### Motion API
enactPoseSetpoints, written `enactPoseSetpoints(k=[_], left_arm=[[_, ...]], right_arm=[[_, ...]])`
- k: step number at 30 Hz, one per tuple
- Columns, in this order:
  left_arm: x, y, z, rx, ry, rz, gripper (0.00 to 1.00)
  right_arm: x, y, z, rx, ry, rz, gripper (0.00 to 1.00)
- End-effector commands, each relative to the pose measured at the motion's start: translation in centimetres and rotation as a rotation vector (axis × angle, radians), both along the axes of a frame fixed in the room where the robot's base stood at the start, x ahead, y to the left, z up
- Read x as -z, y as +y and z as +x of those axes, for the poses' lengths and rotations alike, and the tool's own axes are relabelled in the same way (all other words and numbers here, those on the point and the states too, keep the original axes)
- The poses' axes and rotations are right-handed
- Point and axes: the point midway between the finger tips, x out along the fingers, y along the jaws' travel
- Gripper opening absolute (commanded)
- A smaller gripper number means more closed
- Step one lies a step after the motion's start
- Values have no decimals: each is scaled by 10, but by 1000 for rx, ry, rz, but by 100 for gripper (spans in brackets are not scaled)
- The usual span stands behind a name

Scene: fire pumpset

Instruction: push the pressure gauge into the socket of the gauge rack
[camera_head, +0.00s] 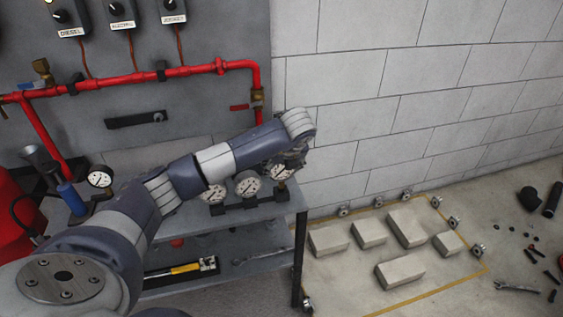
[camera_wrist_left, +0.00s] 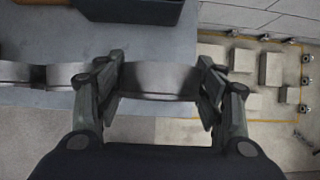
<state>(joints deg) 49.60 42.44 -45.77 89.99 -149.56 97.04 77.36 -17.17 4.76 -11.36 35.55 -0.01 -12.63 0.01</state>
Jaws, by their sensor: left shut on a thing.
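My left gripper (camera_head: 289,160) reaches over the right end of the gauge rack (camera_head: 250,203), a black bar on the bench shelf. It is shut on a round pressure gauge (camera_head: 282,172) with a white dial. In the left wrist view the left gripper (camera_wrist_left: 160,90) has one finger on each side of the gauge's grey metal rim (camera_wrist_left: 160,79). The gauge is upright above the rack's right end. Its stem and the socket are hidden, so I cannot tell how deep it sits. My right gripper is in neither view.
Two similar gauges, a middle one (camera_head: 247,184) and a left one (camera_head: 213,193), stand close beside the held gauge. Another gauge (camera_head: 100,178) stands farther left. Red pipe (camera_head: 140,76) runs along the panel behind. Pale blocks (camera_head: 400,271) lie on the floor to the right.

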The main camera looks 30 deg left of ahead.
Motion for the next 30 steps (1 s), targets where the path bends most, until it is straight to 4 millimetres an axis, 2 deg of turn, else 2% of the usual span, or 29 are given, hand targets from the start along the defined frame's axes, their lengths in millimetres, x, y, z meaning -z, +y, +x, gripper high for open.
enactPoseSetpoints(k=[3, 15, 30], left_arm=[[12, 0, 0, 1, -1, 0, 33], [36, 0, 0, -1, -1, 0, 33], [37, 0, 0, 0, -1, 1, 33]], right_arm=[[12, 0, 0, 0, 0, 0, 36], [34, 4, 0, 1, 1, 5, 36], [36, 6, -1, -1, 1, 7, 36]])
